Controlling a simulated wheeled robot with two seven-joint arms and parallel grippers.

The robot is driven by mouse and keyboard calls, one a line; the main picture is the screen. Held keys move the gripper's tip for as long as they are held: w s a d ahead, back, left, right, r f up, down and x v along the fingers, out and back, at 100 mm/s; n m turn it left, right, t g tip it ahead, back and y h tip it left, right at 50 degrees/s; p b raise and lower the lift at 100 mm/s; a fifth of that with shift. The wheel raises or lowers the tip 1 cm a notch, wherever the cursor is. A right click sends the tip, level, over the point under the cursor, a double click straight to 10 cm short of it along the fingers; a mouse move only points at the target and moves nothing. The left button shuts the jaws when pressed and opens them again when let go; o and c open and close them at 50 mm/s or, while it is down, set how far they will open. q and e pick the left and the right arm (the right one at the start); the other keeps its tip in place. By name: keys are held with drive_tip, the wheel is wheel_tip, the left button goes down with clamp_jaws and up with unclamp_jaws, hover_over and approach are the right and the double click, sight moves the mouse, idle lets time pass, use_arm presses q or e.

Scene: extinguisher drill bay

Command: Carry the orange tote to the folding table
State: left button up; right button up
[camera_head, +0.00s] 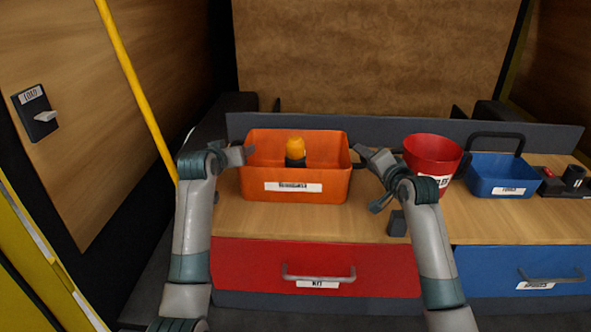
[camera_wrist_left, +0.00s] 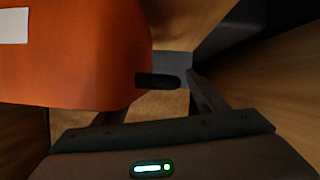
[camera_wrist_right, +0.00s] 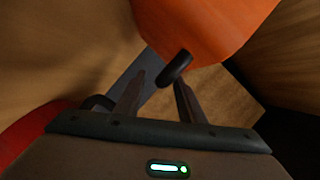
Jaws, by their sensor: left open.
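The orange tote (camera_head: 310,190) stands upright on a wooden worktop and carries a white label. A black and yellow-orange object (camera_head: 295,152) is inside it. My left gripper (camera_head: 246,154) is at the tote's left side, open. In the left wrist view, a dark side handle (camera_wrist_left: 157,80) of the tote lies between the spread fingers. My right gripper (camera_head: 363,156) is at the tote's right side. In the right wrist view its fingers stand apart, and the other dark handle (camera_wrist_right: 174,68) is at the tips, close to one finger. Contact cannot be told. The folding table is not recognisable.
A red bucket (camera_head: 431,153) stands close to my right gripper. A blue tote (camera_head: 497,175) and a dark device (camera_head: 566,183) are further right. Below the worktop (camera_head: 290,220) are red (camera_head: 250,265) and blue (camera_head: 490,265) drawers. A yellow pole (camera_head: 137,90) rises at left.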

use_arm(q)
drive_tip(key=shift+w+f, duration=0.2)
drive_tip(key=shift+w, duration=0.3)
use_arm(e)
drive_tip(key=shift+x, duration=1.25)
use_arm(q)
drive_tip(key=shift+c, duration=0.5)
use_arm(e)
drive_tip(key=shift+c, duration=0.6)
use_arm(q)
drive_tip(key=c, duration=0.6)
use_arm(e)
drive_tip(key=c, duration=0.6)
use_arm(q)
drive_tip(key=c, duration=0.4)
use_arm(e)
clamp_jaws()
use_arm(q)
clamp_jaws()
use_arm(e)
drive_tip(key=shift+d, duration=0.1)
use_arm(q)
drive_tip(key=shift+r, duration=0.15)
use_arm(e)
drive_tip(key=shift+r, duration=0.15)
